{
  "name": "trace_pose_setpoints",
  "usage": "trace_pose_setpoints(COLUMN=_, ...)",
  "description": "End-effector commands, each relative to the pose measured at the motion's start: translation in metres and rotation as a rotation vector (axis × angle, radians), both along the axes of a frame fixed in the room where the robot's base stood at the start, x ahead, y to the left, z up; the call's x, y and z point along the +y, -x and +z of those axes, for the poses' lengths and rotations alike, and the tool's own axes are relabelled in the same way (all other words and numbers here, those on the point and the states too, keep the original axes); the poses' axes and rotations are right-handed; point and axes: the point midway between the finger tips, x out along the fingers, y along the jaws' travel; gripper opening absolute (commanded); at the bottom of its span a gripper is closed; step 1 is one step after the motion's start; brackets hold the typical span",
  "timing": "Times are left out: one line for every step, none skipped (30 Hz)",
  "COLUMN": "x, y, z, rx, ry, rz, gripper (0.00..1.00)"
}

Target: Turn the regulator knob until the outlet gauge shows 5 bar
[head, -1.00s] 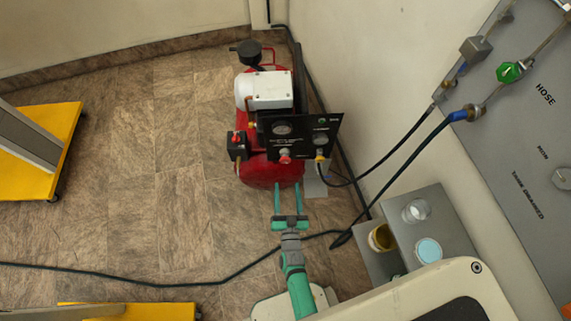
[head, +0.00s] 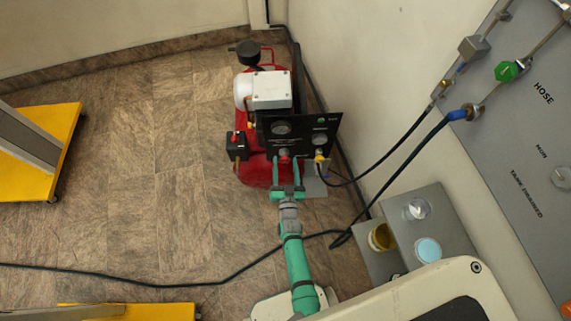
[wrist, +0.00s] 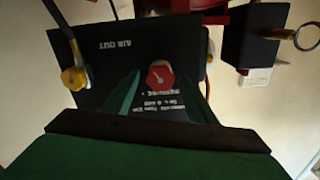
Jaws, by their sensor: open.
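The red regulator knob (head: 285,153) is on the lower part of the black panel (head: 303,133) on the red compressor. In the wrist view the red knob (wrist: 160,75) faces me, between the two fingers. My gripper (head: 287,160) is open, with its green fingers reaching to either side of the knob; I cannot tell whether they touch it. In the wrist view my gripper (wrist: 162,88) has a gap on both sides of the knob. Two round gauges, a left gauge (head: 282,128) and a right gauge (head: 320,139), sit above; their readings are too small to tell.
A yellow outlet fitting (head: 319,158) with a black hose is right of the knob. A black switch box (head: 237,146) is at the left. A grey stepped stand (head: 432,205) with cups stands at the right.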

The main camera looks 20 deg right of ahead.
Motion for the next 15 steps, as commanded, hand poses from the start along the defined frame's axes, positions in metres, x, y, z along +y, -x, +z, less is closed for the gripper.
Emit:
trace_pose_setpoints(x=0.0, y=-0.0004, z=0.0, rx=0.0, ry=0.0, rz=0.0, gripper=0.52)
trace_pose_setpoints(x=0.0, y=-0.0004, z=0.0, rx=0.0, ry=0.0, rz=0.0, gripper=0.52)
trace_pose_setpoints(x=-0.0001, y=-0.0003, z=0.0, rx=0.0, ry=0.0, rz=0.0, gripper=0.52)
trace_pose_setpoints(x=-0.0002, y=-0.0003, z=0.0001, rx=0.0, ry=0.0, rz=0.0, gripper=0.52)
trace_pose_setpoints(x=-0.0002, y=-0.0003, z=0.0001, rx=0.0, ry=0.0, rz=0.0, gripper=0.52)
trace_pose_setpoints(x=-0.0001, y=-0.0003, z=0.0002, rx=0.0, ry=0.0, rz=0.0, gripper=0.52)
trace_pose_setpoints(x=-0.0001, y=-0.0003, z=0.0002, rx=-0.001, ry=0.0, rz=0.0, gripper=0.45)
trace_pose_setpoints(x=-0.0001, y=-0.0003, z=0.0002, rx=-0.001, ry=0.0, rz=0.0, gripper=0.38)
trace_pose_setpoints(x=-0.0002, y=-0.0001, z=0.0003, rx=-0.001, ry=0.0, rz=0.0, gripper=0.28)
trace_pose_setpoints(x=-0.0002, y=-0.0001, z=0.0003, rx=-0.001, ry=0.0, rz=0.0, gripper=0.21)
trace_pose_setpoints(x=-0.0002, y=-0.0001, z=0.0003, rx=-0.001, ry=0.0, rz=0.0, gripper=0.14)
trace_pose_setpoints(x=-0.0002, y=-0.0001, z=0.0004, rx=-0.001, ry=0.0, rz=0.0, gripper=0.11)
trace_pose_setpoints(x=-0.0003, y=-0.0001, z=0.0003, rx=-0.001, ry=0.0, rz=0.0, gripper=0.11)
trace_pose_setpoints(x=-0.0003, y=-0.0001, z=0.0003, rx=-0.001, ry=0.0, rz=0.0, gripper=0.11)
trace_pose_setpoints(x=-0.0003, y=-0.0001, z=0.0003, rx=-0.002, ry=-0.003, rz=0.0, gripper=0.11)
